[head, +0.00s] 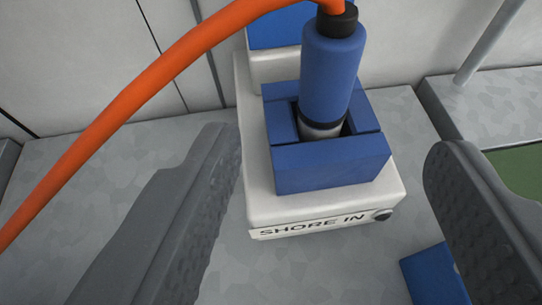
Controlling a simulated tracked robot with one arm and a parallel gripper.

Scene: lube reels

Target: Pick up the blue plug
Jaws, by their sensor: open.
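The blue plug (333,70) is a cylinder with a black collar at its top, where a thick orange cable (180,55) leaves it. It stands nearly upright, tilted slightly, with its grey lower end inside a square blue socket (330,165). The socket sits on a white base (255,205) marked "SHORE IN". My gripper (335,145) is open. One grey finger is left of the socket and the other is right of it. Nothing is held between them. The plug's tip is hidden inside the socket.
The orange cable arcs left and down past my left finger. A blue block (435,275) lies at the lower right, partly behind my right finger. A grey ledge and a pole (490,40) stand at the right. Pale wall panels are behind. The grey surface at left is clear.

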